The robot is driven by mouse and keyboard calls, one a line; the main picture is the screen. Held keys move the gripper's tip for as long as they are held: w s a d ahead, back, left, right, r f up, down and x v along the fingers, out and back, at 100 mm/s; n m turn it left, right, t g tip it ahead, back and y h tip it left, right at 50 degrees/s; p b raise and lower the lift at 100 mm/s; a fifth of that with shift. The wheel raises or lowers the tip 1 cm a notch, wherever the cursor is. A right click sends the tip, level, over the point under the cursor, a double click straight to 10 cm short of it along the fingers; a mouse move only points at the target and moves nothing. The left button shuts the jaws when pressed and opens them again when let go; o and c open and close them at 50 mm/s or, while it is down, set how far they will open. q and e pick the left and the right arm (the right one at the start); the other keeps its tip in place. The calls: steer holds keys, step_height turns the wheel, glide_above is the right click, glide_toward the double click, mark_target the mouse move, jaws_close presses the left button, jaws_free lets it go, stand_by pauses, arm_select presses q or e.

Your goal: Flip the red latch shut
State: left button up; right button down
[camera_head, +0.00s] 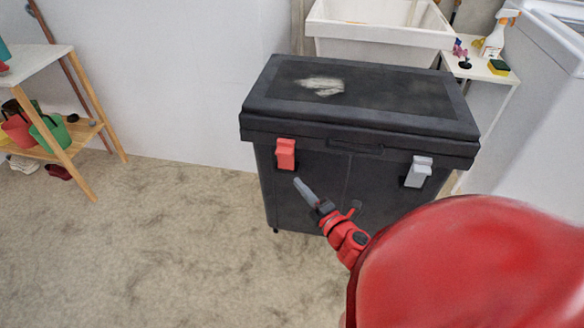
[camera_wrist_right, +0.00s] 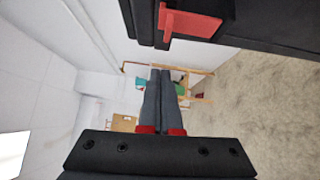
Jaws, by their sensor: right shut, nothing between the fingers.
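The red latch (camera_head: 286,154) is on the front left of a black lidded chest (camera_head: 325,195), just below the lid. In the right wrist view the red latch (camera_wrist_right: 190,22) shows at the top, standing out from the chest's dark side. I cannot tell for sure whether it is fastened. My right gripper (camera_head: 303,188) is below and slightly right of the latch, in front of the chest. Its fingers (camera_wrist_right: 160,85) are together with nothing between them, apart from the latch. My left gripper is not in view.
A grey latch (camera_head: 418,171) is on the chest's right front. A white sink (camera_head: 375,28) stands behind it, with a small table (camera_head: 484,70) holding a spray bottle to the right. A wooden shelf (camera_head: 72,128) stands at left. The carpet between is clear.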

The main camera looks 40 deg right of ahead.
steer(key=shift+s+a+r, duration=0.1)
steer(key=shift+s, duration=1.1)
